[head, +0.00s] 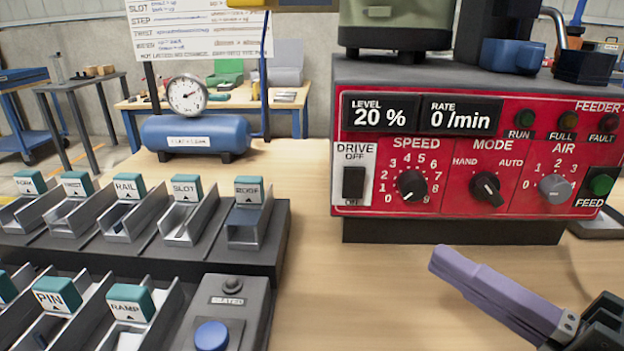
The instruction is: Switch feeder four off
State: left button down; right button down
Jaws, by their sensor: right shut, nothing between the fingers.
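A red feeder control panel (472,206) faces me at centre right. Its title reads FEEDER, and any number after it is cut off by the picture's edge. The black DRIVE rocker switch (353,183) is at the panel's left, with OFF above it and ON below; which side is pressed is too small to tell. The displays read LEVEL 20 % and RATE 0 /min. The RUN lamp (524,118) looks dark. My right gripper (440,262) comes in from the lower right, purple fingers shut and empty, below and right of the switch, apart from the panel. My left gripper is out of view.
SPEED (411,186), MODE (486,188) and AIR (555,188) knobs and a green FEED button (600,185) are on the panel. A dark rack (262,262) of labelled part chutes and a blue button (212,336) stand at left. The wooden table between is clear.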

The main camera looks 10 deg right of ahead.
send_near(346, 175)
jog(key=w+a, duration=0.2)
jog(key=a, duration=0.3)
jog(key=w, duration=0.1)
jog(key=w+d, duration=0.1)
jog(key=w, duration=0.1)
jog(key=shift+w+d+r+b, duration=0.1)
jog(key=shift+d+r+b, duration=0.05)
jog(key=shift+d+b, duration=0.25)
jog(key=shift+w+d+r+p, duration=0.1)
jog(key=shift+w+r+p, duration=0.2)
jog(key=shift+r+p, duration=0.05)
jog(key=shift+f, duration=0.25)
jog(key=shift+s+r, duration=0.1)
